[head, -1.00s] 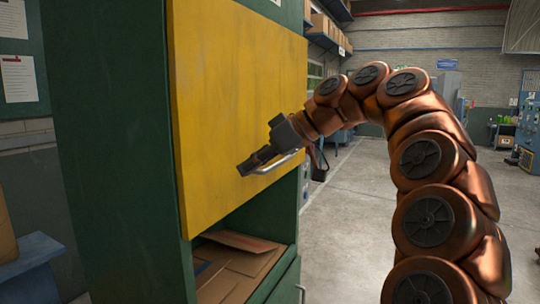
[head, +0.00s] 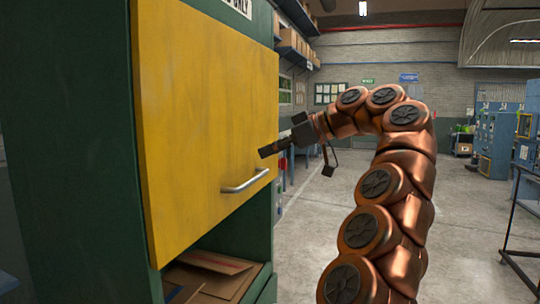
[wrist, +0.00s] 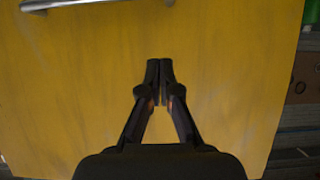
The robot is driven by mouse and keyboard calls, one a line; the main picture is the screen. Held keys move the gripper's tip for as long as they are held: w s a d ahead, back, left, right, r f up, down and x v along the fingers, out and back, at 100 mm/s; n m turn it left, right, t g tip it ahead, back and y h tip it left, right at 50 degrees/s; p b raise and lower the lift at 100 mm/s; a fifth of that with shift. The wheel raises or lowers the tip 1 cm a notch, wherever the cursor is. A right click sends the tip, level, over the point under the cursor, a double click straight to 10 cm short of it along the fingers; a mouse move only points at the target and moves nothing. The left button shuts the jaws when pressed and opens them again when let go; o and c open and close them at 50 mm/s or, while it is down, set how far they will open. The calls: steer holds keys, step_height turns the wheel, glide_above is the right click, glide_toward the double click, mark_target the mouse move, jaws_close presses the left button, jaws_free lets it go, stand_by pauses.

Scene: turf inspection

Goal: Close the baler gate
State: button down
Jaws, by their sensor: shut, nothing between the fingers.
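The yellow baler gate (head: 205,110) is the front panel of a dark green baler (head: 75,150). Below its lower edge is an opening with flattened cardboard (head: 215,262) inside. A silver bar handle (head: 245,181) sits low on the gate; part of it also shows at the top of the wrist view (wrist: 85,3). My gripper (head: 262,153) is above and to the right of the handle in the head view, apart from it. Its fingers (wrist: 160,65) are together and empty in front of the yellow face. Whether the fingertips touch the gate I cannot tell.
Shelves with boxes (head: 297,45) are on the wall behind the baler. Blue machines (head: 490,135) stand at the far right, with a dark metal frame (head: 515,220) nearer. The concrete floor (head: 460,225) between is open.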

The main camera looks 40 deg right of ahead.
mark_target(224, 171)
steer(key=shift+p+x, duration=0.3)
steer(key=shift+x, duration=3.5)
steer(key=shift+a+f, duration=0.15)
steer(key=shift+f, duration=0.05)
steer(key=shift+s+f+p, duration=0.15)
steer(key=shift+f+p, duration=0.15)
steer(key=shift+f, duration=0.6)
steer(key=shift+s+f+p, duration=0.15)
steer(key=shift+f+p, duration=0.1)
steer(key=shift+f, duration=0.65)
